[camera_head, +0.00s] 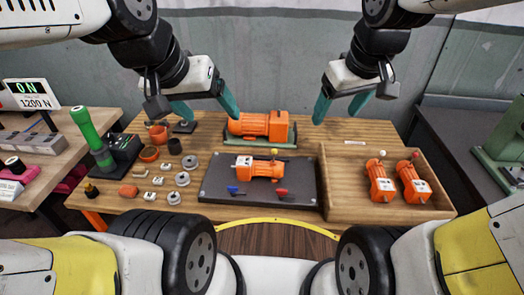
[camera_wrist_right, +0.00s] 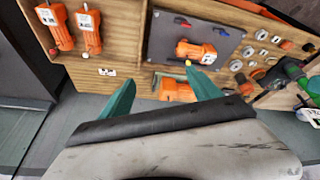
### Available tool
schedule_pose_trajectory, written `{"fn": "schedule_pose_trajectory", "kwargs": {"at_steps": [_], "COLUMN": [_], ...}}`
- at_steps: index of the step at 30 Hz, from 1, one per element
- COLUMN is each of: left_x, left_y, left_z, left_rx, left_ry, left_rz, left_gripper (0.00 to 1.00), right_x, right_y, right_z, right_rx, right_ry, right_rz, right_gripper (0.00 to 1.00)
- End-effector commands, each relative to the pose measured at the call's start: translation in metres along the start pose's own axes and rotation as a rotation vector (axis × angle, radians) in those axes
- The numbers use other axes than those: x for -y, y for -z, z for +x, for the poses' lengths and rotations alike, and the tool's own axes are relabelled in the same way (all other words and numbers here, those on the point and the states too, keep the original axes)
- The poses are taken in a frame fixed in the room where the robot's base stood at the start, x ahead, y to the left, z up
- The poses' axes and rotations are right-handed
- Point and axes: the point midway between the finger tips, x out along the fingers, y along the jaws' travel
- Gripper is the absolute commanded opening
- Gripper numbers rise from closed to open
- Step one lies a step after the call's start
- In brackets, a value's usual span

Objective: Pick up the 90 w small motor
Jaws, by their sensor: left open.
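Two small orange motors with white labels lie side by side in the wooden tray at the right, the left one (camera_head: 380,184) and the right one (camera_head: 414,184). They also show at top left in the right wrist view, as one motor (camera_wrist_right: 58,27) and the other (camera_wrist_right: 90,32). The labels are too small to read, so I cannot tell which is 90 W. My left gripper (camera_head: 212,116) is open and empty above the bench's back left. My right gripper (camera_head: 334,117) is open and empty above the back, behind and left of the tray motors.
A larger orange motor (camera_head: 258,125) stands at the back centre. Another orange motor (camera_head: 262,167) lies on the dark mat (camera_head: 218,180) with red and blue parts. The wooden tray (camera_head: 345,208) has raised walls. Small parts and a green-handled tool (camera_head: 86,128) are at left.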

Motion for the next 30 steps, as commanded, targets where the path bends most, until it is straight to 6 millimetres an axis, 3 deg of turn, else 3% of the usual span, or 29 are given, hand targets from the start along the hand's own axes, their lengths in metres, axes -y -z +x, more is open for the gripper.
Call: {"fn": "schedule_pose_trajectory", "kwargs": {"at_steps": [9, 18, 24, 30], "left_x": [0.0, 0.0, 0.0, 0.0], "left_y": [0.0, 0.0, 0.0, 0.0], "left_z": [0.0, 0.0, 0.0, 0.0], "left_rx": [0.0, 0.0, 0.0, 0.0], "left_ry": [0.0, 0.0, 0.0, 0.0], "left_rz": [0.0, 0.0, 0.0, 0.0], "left_gripper": [0.8, 0.8, 0.8, 0.8], "right_x": [0.037, 0.103, 0.13, 0.135], "right_y": [0.064, 0.086, 0.085, 0.08], "right_z": [0.106, 0.218, 0.256, 0.274], "right_rx": [0.203, 0.297, 0.31, 0.313], "right_ry": [0.061, 0.209, 0.271, 0.281], "right_rz": [-0.539, -0.98, -1.117, -1.139], "right_gripper": [0.72, 0.72, 0.72, 0.72]}}
